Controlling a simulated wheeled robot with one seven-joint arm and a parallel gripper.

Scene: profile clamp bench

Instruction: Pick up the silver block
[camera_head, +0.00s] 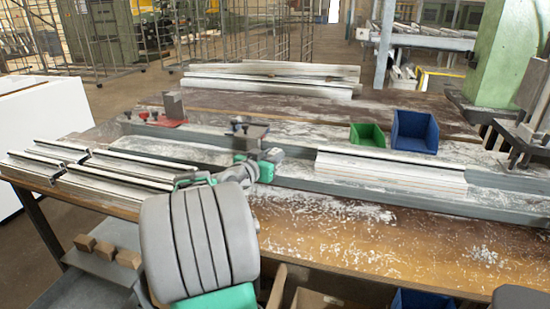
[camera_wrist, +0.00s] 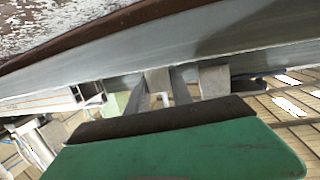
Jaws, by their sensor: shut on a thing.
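In the wrist view, my gripper (camera_wrist: 160,92) has its two grey fingers on either side of a small grey block, the silver block (camera_wrist: 157,77), and is shut on it. The block is close to a long grey metal beam (camera_wrist: 200,45); I cannot tell whether they touch. A second grey block-like piece (camera_wrist: 214,80) is just right of the fingers, apart from them. In the head view my arm reaches over the bench (camera_head: 350,245) near the grey rail, and the held block cannot be made out there.
A red clamp (camera_head: 165,122) with an upright grey piece and a dark-knobbed clamp (camera_head: 248,131) stand behind the rail. Green (camera_head: 367,135) and blue (camera_head: 414,131) bins stand at the back right. Metal profiles (camera_head: 110,170) lie at the left. The bench front right is clear apart from shavings.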

